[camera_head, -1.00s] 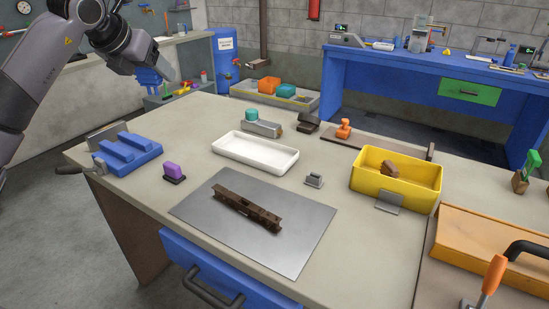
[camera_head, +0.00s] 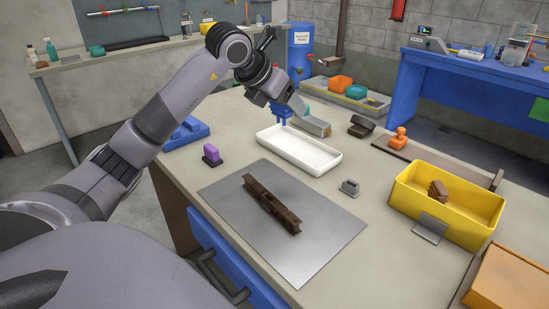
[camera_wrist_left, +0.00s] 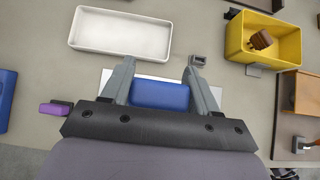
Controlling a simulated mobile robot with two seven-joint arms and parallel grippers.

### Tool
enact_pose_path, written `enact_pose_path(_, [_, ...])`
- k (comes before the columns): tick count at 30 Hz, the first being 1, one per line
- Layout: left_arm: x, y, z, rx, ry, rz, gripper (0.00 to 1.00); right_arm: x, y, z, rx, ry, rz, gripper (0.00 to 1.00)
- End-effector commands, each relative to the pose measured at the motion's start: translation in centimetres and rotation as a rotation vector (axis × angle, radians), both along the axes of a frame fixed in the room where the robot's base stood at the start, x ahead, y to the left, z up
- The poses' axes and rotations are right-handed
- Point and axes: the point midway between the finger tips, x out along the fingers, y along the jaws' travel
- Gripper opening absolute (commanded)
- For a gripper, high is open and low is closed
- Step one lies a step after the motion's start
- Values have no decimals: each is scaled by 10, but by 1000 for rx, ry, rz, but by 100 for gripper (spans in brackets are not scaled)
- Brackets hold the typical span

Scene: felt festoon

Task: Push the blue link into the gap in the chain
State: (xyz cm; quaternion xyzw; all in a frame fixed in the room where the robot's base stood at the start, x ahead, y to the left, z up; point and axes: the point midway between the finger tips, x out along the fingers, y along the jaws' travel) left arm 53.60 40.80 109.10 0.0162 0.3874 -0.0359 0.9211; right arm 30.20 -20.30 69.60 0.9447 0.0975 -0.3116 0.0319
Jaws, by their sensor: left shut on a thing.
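My left gripper (camera_head: 280,102) is shut on the blue link (camera_head: 282,113), held in the air; in the head view it overlaps the back left of the white tray. In the left wrist view the blue link (camera_wrist_left: 160,95) sits between the two grey fingers. A long dark brown piece (camera_head: 270,204), which looks like the chain, lies on a grey metal sheet (camera_head: 325,235) nearer the front of the table. A recess shows along it, but I cannot make out the gap clearly. In the left wrist view my gripper hides the chain. My right gripper is not in view.
The white tray (camera_head: 330,172) is empty. A purple block (camera_head: 211,153) stands left of the sheet, a small grey block (camera_head: 350,187) right of it. A yellow bin (camera_head: 473,215) holds a brown piece. A blue fixture (camera_head: 187,132) is at the table's left. The sheet around the chain is bare.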

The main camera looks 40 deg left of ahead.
Motion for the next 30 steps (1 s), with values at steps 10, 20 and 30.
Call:
enact_pose_path(10, [-31, -19, -59, -9, 0, -73, 29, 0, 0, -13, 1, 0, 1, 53])
enact_pose_path(20, [-59, -24, -90, -5, -9, -96, 29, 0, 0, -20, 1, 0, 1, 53])
enact_pose_path(30, [-65, -24, -94, -3, -12, -98, 29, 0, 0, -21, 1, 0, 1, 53])
